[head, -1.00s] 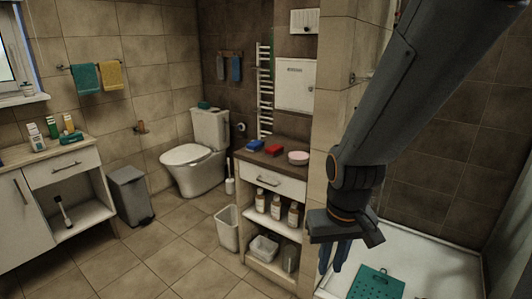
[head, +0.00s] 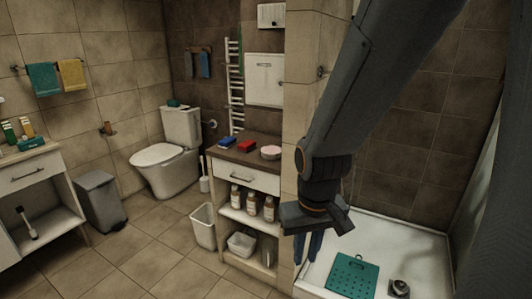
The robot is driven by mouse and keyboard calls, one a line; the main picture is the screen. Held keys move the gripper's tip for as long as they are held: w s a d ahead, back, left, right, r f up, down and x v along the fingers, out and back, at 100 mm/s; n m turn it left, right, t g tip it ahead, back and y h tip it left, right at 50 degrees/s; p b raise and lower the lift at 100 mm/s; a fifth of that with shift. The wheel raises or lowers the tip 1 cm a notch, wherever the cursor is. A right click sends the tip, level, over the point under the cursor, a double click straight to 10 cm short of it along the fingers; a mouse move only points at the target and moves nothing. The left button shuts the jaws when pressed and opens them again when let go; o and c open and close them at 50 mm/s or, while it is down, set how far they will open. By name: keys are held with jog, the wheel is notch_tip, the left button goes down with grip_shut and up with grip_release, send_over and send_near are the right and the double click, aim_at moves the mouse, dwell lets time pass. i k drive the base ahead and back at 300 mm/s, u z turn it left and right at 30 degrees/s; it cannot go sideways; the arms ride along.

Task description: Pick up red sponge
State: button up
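A red sponge (head: 248,146) lies on the dark top of a small cabinet (head: 228,151) in the middle of the head view. A blue item (head: 227,142) lies to its left and a pink round item (head: 271,152) to its right. My gripper (head: 308,248) hangs to the right of the cabinet, nearer to the camera, with its fingers pointing down. It is apart from the sponge. The fingers are small and dark, and I cannot tell whether they are open or shut.
The cabinet has a drawer and shelves with bottles (head: 252,203). A waste bin (head: 203,226) stands at its left. A tiled wall edge (head: 299,90) rises behind my arm. A shower tray (head: 400,243) with a teal mat (head: 352,274) lies at right. Floor at left centre is clear.

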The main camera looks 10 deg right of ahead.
aim_at(245, 147)
jog(key=z, duration=0.05)
jog(key=k, duration=0.4)
jog(key=u, duration=0.95)
jog(key=i, duration=2.85)
jog(key=z, duration=1.55)
jog(key=i, duration=0.7)
jog(key=z, duration=0.75)
